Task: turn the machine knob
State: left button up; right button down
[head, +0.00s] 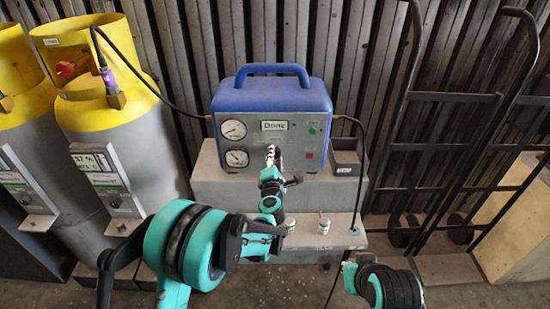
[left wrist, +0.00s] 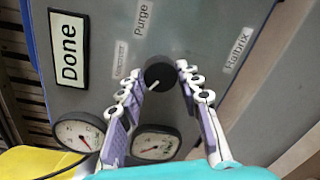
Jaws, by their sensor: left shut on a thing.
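The blue and grey machine (head: 271,95) stands on a grey stepped block, its front facing me. Its black round knob (left wrist: 159,72) shows in the left wrist view, with a pale pointer toward the lower left. My left gripper (head: 272,154) is at the machine's front, below the display (head: 274,126). In the left wrist view its two fingers lie on either side of the knob and are shut on it. In the head view the gripper hides the knob. The display (left wrist: 68,50) reads "Done". My right arm shows at the lower right, its gripper not clear.
Two round gauges (head: 233,130) (head: 237,158) sit left of the knob. A green button (head: 313,130) and a red one (head: 309,155) are on the right. Yellow-topped cylinders (head: 110,95) stand left, a black hand truck (head: 450,97) right. Small white-topped items (head: 323,225) stand on the lower step.

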pick_arm(q)
jog(key=o, duration=1.2)
jog(key=shift+c, duration=0.2)
jog(key=s, duration=1.2)
jog(key=shift+a+r, duration=0.25)
jog(key=shift+r, duration=0.05)
